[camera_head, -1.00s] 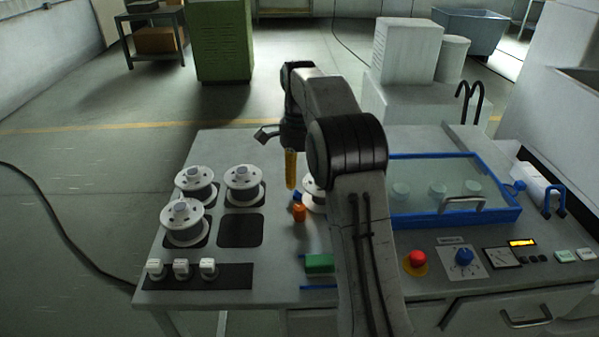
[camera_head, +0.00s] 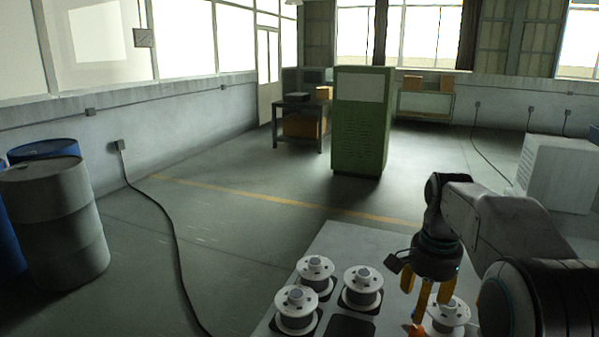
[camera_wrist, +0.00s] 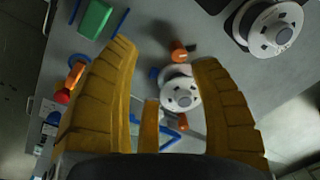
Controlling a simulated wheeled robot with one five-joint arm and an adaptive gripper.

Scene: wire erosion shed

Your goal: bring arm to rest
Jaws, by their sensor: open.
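My gripper (camera_head: 428,297) is at the lower right in the head view, pointing down over the grey table (camera_head: 345,245). Its yellow fingers stand apart and hold nothing. In the wrist view my gripper (camera_wrist: 165,85) also shows spread fingers, with a white spool (camera_wrist: 180,92) and an orange piece (camera_wrist: 179,52) on the table beyond them. That spool also shows beside the fingers in the head view (camera_head: 450,316), partly hidden. The height of the fingers above the spool is hard to tell.
Several white spools, one of them at the table's left (camera_head: 296,311), stand on dark pads. A green block (camera_wrist: 94,18) lies on the table. A green cabinet (camera_head: 361,125) stands behind; grey (camera_head: 56,220) and blue drums stand at left. Open floor lies between.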

